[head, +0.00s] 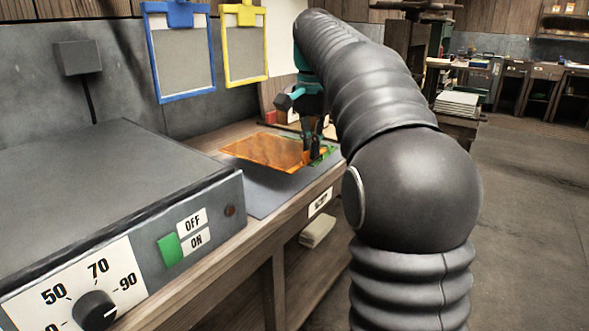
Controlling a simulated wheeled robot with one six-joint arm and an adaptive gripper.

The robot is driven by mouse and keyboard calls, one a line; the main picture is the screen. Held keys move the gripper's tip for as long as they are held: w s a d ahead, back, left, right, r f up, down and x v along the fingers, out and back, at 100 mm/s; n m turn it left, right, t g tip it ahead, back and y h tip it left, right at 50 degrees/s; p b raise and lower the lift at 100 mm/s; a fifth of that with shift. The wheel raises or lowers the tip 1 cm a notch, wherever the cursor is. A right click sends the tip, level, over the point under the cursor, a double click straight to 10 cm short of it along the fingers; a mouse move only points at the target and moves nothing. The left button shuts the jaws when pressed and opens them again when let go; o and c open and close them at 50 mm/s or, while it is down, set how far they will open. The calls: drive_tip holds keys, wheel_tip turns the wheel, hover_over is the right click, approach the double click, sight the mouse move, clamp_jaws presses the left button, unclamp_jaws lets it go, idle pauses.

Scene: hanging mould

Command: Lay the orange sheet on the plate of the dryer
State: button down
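The orange sheet (262,149) is thin and see-through. It is roughly level over a grey mat (262,200) on the bench, with a dark shadow below it. My gripper (312,153) is at the sheet's right end, with its dark fingers on the edge, and appears shut on it. A small green piece shows beside the fingertips; I cannot tell what it is. The dryer is the grey box at the left, with a dial and an OFF/ON switch on its front. Its flat top plate (100,190) is bare where visible.
A blue frame (156,88) and a yellow frame (232,79) hang on the wall behind the bench. The wooden bench edge (275,228) runs along the front. A folded cloth-like thing (317,231) lies on a lower shelf. Open floor is at the right.

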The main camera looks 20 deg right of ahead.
sight(297, 156)
drive_tip(key=w+a+f, duration=0.2)
drive_tip(key=shift+w+a+f, duration=0.15)
drive_tip(key=shift+w, duration=0.25)
drive_tip(key=shift+f+b, duration=0.45)
drive_tip(key=shift+f, duration=1.45)
drive_tip(key=shift+f, duration=0.2)
drive_tip(key=c, duration=1.3)
unclamp_jaws()
drive_tip(key=shift+r, duration=0.1)
wheel_tip(297, 156, up, 12)
drive_tip(key=shift+r+p, duration=0.1)
drive_tip(key=shift+p, duration=0.65)
